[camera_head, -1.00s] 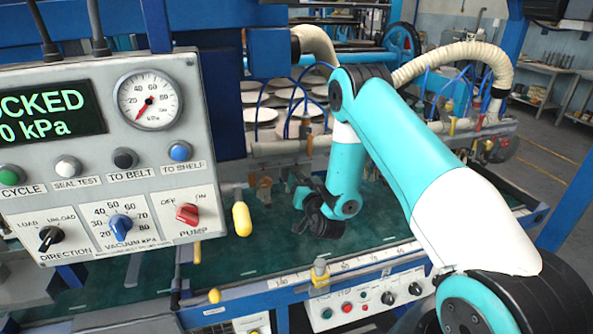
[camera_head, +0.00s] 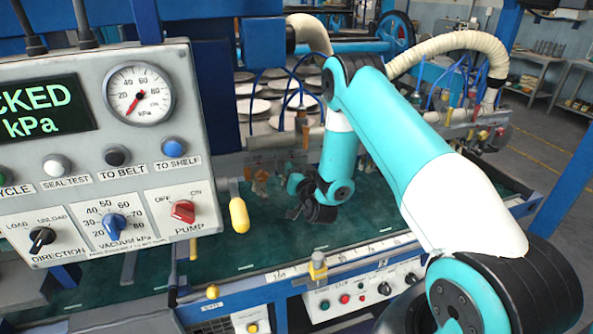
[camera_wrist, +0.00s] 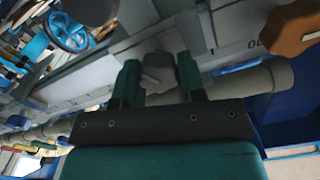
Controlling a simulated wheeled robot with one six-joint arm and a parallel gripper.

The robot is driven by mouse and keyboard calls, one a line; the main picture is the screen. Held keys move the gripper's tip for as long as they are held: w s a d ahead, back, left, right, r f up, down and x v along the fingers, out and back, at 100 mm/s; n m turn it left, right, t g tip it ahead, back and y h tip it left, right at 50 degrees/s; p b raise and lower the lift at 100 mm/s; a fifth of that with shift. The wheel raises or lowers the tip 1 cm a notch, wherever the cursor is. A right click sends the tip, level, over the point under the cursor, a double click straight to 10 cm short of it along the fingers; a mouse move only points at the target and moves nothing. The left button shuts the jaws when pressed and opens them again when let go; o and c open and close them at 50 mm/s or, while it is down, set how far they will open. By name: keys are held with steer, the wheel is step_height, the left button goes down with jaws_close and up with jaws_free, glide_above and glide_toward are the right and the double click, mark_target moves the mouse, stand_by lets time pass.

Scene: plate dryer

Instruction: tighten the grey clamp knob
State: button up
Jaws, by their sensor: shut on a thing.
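The grey clamp knob (camera_wrist: 157,72) shows in the wrist view between the two dark green fingers of my gripper (camera_wrist: 157,80). The fingers stand on either side of it and are shut on it. The knob sits against a grey rail with a pipe running along it. In the head view my gripper (camera_head: 297,213) is a small dark shape low over the green bed, in front of the plate racks. The knob cannot be made out there.
A control panel (camera_head: 130,190) with a gauge fills the left of the head view. A yellow-handled lever (camera_head: 239,215) hangs beside it. White plates (camera_head: 253,107) lie behind my arm. In the wrist view an orange-brown knob (camera_wrist: 292,27) is at upper right and a blue handwheel (camera_wrist: 69,32) at upper left.

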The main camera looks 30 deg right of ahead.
steer(key=shift+f+m+b, duration=0.15)
steer(key=shift+m+b, duration=0.15)
steer(key=shift+b, duration=0.05)
steer(key=shift+f+m+b, duration=0.1)
steer(key=shift+m+b, duration=0.4)
steer(key=shift+b, duration=0.2)
steer(key=m+b, duration=0.3)
steer(key=m, duration=0.1)
steer(key=shift+b, duration=0.3)
steer(key=m+b, duration=0.1)
steer(key=m, duration=0.3)
steer(key=shift+s+d+b, duration=0.1)
steer(key=shift+b, duration=0.25)
steer(key=m+b, duration=0.1)
steer(key=m, duration=0.2)
steer(key=shift+f+m, duration=0.1)
steer(key=shift+m, duration=0.2)
steer(key=m+b, duration=0.1)
steer(key=m, duration=0.9)
steer(key=shift+f+m, duration=0.1)
steer(key=shift+m, duration=0.3)
steer(key=o, duration=0.9)
